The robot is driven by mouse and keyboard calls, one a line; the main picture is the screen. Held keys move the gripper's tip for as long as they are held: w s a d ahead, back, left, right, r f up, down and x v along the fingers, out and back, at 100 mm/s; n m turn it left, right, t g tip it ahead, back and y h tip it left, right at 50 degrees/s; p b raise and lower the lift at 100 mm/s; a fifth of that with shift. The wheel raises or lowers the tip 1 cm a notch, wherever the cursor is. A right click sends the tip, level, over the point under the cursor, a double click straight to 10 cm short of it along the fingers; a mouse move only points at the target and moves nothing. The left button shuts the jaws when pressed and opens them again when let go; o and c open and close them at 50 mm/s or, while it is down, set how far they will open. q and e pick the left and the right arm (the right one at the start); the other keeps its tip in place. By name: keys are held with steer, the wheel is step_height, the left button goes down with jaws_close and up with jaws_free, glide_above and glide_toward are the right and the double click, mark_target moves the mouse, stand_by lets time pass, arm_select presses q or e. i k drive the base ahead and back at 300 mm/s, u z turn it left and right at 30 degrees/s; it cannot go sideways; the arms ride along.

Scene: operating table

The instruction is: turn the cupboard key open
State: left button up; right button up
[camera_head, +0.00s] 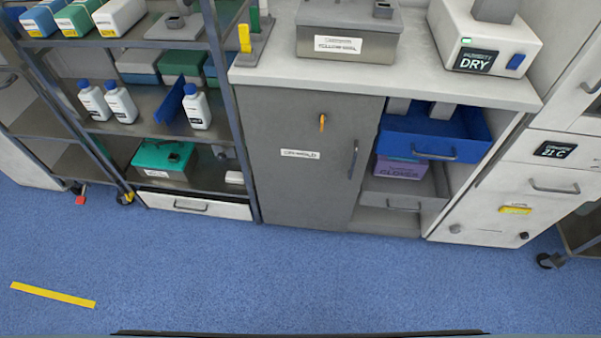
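The grey cupboard door (285,190) is shut, below the white worktop in the middle of the head view. A small orange key (322,122) sits near the top of the door, right of its middle. It looks upright, but it is too small to tell its exact turn. A white label (300,154) is below and left of the key. A dark vertical handle (353,160) is at the door's right edge. Neither of my grippers is in view.
A blue drawer (433,138) stands out to the right of the door, with a purple box (402,170) below it. A metal shelf rack (232,120) with bottles stands close on the left. The blue floor (300,280) in front is clear except for a yellow strip (52,295).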

mark_target(322, 118)
steer(key=z, duration=0.1)
steer(key=k, duration=1)
steer(key=u, duration=1.15)
steer(key=i, duration=0.85)
steer(key=z, duration=0.7)
steer(key=i, duration=0.65)
steer(key=z, duration=0.65)
